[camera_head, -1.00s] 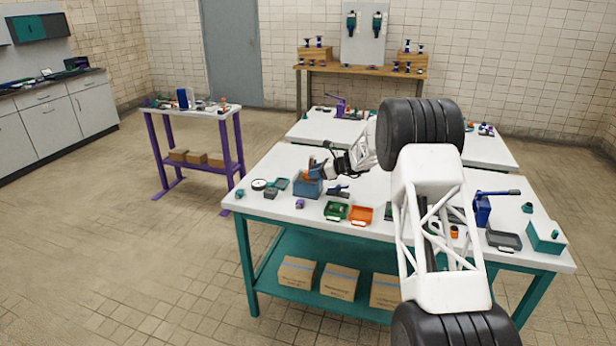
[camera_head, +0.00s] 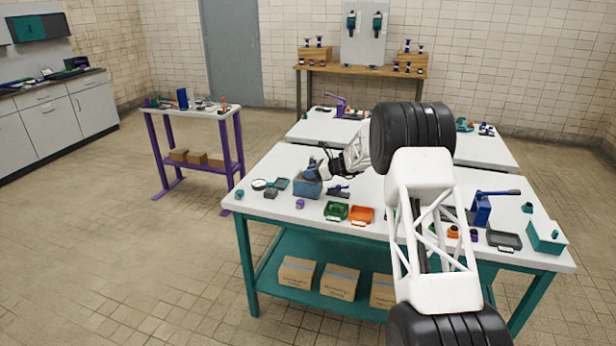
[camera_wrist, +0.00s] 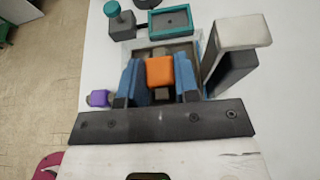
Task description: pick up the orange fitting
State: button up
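The orange fitting (camera_wrist: 160,72) shows in the wrist view as a small orange block with a grey part, between the two blue fingers of my gripper (camera_wrist: 160,82). The fingers lie close along both its sides. I cannot tell whether they press on it. Behind and below it is an open blue-grey bin, its rim (camera_wrist: 172,41) partly hidden by the fingers. In the head view my gripper (camera_head: 317,169) is at the top of the blue bin (camera_head: 307,189) on the near white table, and the fitting is hidden there.
A teal-rimmed tray (camera_wrist: 171,21) and a grey block with a teal knob (camera_wrist: 120,20) lie beyond the bin. A purple part (camera_wrist: 98,98) is to its left. Green (camera_head: 336,211) and orange (camera_head: 361,215) trays stand near the front edge.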

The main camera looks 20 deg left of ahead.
grip_shut()
jog(key=shift+r, duration=0.1)
jog(key=shift+s+r, duration=0.1)
jog(key=shift+r, duration=1.65)
jog(key=s+d, duration=0.3)
jog(key=s, duration=0.4)
jog(key=s+d+r, duration=0.1)
jog(key=s+d, duration=0.3)
jog(key=s, duration=0.3)
jog(key=shift+r, duration=0.15)
